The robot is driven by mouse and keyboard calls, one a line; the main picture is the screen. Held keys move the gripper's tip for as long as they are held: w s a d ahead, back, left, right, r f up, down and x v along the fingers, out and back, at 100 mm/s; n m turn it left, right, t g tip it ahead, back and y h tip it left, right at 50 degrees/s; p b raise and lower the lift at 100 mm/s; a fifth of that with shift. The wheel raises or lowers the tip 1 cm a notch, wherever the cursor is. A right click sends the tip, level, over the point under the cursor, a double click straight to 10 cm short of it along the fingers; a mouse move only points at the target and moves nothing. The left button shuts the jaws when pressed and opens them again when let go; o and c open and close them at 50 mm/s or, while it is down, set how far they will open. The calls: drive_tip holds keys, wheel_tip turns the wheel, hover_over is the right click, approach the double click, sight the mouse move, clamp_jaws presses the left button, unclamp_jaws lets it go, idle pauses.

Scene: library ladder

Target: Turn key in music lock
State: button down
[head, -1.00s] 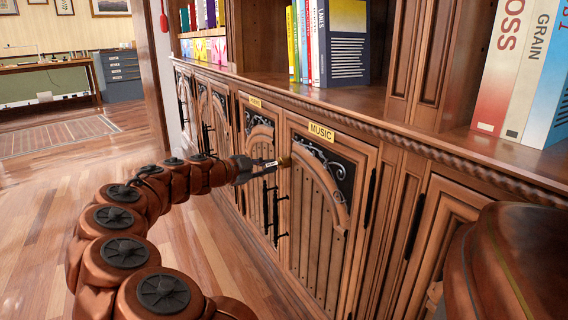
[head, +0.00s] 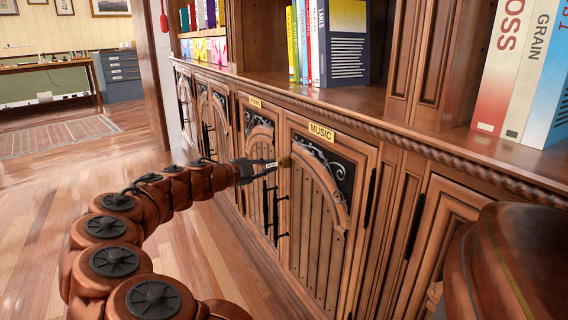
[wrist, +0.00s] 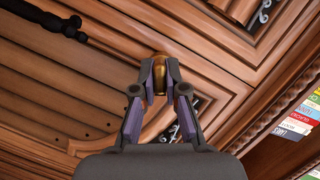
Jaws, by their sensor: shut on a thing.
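The music cabinet door (head: 318,215) is a carved wooden door with a black scroll inlay and a yellow MUSIC label (head: 321,132) above it. My gripper (head: 280,163) is at the door's upper left edge, below and left of the label. In the wrist view my gripper (wrist: 160,80) is shut on a small brass key (wrist: 160,72), which sits between the fingertips against the door. The brass also shows at the fingertips in the head view (head: 285,161). The key's shaft and the lock's keyhole are hidden, so I cannot tell how deep the key sits. The door looks shut.
Black handles (head: 283,216) hang just below my gripper. Another labelled door (head: 258,150) stands to the left. Books (head: 345,45) stand on the shelf above. The wooden floor (head: 205,255) left of the cabinets is clear.

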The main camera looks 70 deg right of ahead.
drive_tip(key=c, duration=1.1)
unclamp_jaws()
drive_tip(key=shift+c, duration=0.2)
drive_tip(key=shift+w, duration=0.1)
drive_tip(key=v, duration=1.2)
drive_tip(key=s+a+r+n+t+y+p, duration=0.1)
drive_tip(key=a+r+n+t+y+p, duration=0.15)
drive_tip(key=a+r+n+p, duration=0.6)
drive_tip(key=s+a+r+n+t+y+p, duration=0.2)
drive_tip(key=a+r+n+y+p, duration=0.15)
drive_tip(key=a+r+p, duration=1)
drive_tip(key=s+a+r+n+y+p, duration=0.2)
drive_tip(key=a+r+n+p, duration=0.1)
drive_tip(key=a+n+p, duration=0.5)
drive_tip(key=s+a+r+n+t+y+p, duration=0.1)
drive_tip(key=s+a+r+n+y+p, duration=0.1)
drive_tip(key=a+n+p, duration=0.6)
drive_tip(key=s+a+r+n+t+y+p, duration=0.1)
drive_tip(key=s+a+r+n+y+p, duration=0.2)
drive_tip(key=a+r+n+p, duration=0.3)
drive_tip(key=a+n+y+p, duration=0.1)
drive_tip(key=a+n+p, duration=0.1)
drive_tip(key=a+p, duration=0.3)
drive_tip(key=shift+p, duration=0.55)
